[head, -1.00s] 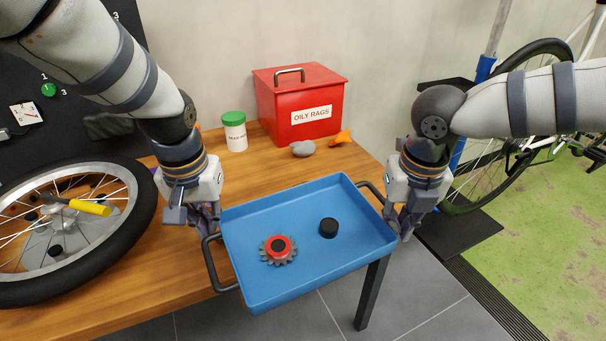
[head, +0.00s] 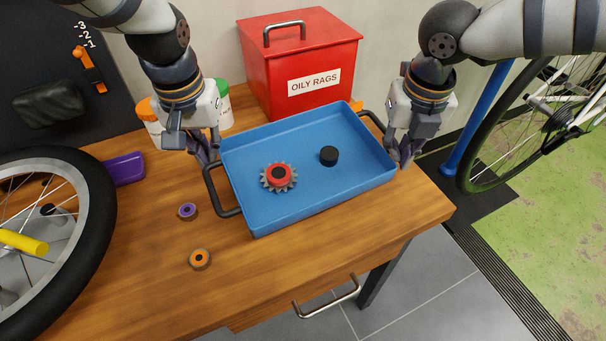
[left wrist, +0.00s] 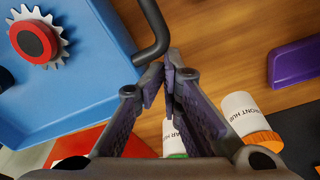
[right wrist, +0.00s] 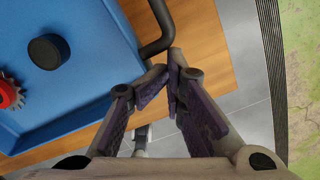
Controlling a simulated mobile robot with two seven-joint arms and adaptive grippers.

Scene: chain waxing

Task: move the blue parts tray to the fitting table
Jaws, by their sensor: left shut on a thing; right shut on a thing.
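The blue parts tray (head: 312,188) is over the wooden table (head: 300,240) near its front right part; I cannot tell whether its underside touches the wood. It looks roughly level and carries a grey sprocket with a red centre (head: 279,177) and a black round part (head: 328,156). My left gripper (head: 207,155) is shut on the tray's left dark handle (left wrist: 152,28). My right gripper (head: 403,155) is shut on the right handle (right wrist: 162,28). The fingertips partly hide both handles in the wrist views.
A red oily rags bin (head: 305,65) stands behind the tray. A purple ring (head: 187,211) and an orange ring (head: 200,259) lie left of the tray. A wheel (head: 60,230) and a purple block (head: 124,169) are further left.

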